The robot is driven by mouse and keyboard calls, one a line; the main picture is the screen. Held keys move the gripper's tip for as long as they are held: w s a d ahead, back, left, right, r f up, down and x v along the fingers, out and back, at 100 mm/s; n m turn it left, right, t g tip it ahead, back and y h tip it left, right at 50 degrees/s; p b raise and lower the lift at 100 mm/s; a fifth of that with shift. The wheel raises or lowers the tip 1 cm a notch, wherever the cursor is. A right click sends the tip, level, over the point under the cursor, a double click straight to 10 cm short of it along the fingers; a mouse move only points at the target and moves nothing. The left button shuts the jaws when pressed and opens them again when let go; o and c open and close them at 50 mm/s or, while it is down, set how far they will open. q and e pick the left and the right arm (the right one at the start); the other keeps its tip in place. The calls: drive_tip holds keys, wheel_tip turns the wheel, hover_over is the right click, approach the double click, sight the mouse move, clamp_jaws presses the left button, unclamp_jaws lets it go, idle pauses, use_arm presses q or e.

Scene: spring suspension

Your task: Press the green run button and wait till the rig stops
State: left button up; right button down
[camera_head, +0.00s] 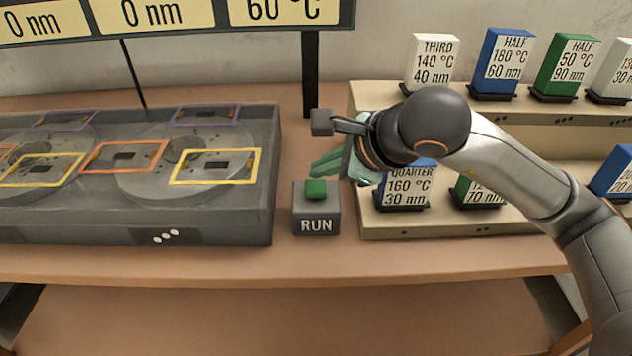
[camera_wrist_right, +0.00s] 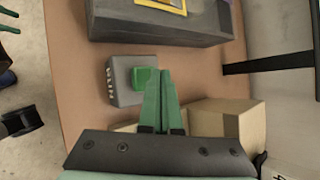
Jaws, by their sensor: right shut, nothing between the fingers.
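The green run button (camera_head: 316,189) sits on top of a grey box (camera_head: 316,224) lettered RUN, between the rig and the stepped shelf. In the right wrist view the green button (camera_wrist_right: 145,78) stands out from the box (camera_wrist_right: 119,84), just left of the fingertips. My right gripper (camera_head: 318,165) is shut and empty, its green fingers just behind and above the button in the head view. It also shows in the right wrist view (camera_wrist_right: 159,75). I cannot tell whether the fingers touch the button. The grey rig (camera_head: 262,205) has two round discs with coloured frames. My left gripper is out of view.
A stepped beige shelf (camera_head: 480,224) at the right holds several coloured labelled blocks, such as a blue one (camera_head: 498,62) and a green one (camera_head: 566,67). A display board (camera_head: 178,25) reading 0 nm, 0 nm and 60 °C stands behind. The table front (camera_head: 310,262) is clear.

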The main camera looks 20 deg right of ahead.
sight(322, 188)
drive_tip(key=shift+r+p, duration=1.35)
drive_tip(key=shift+r, duration=1.15)
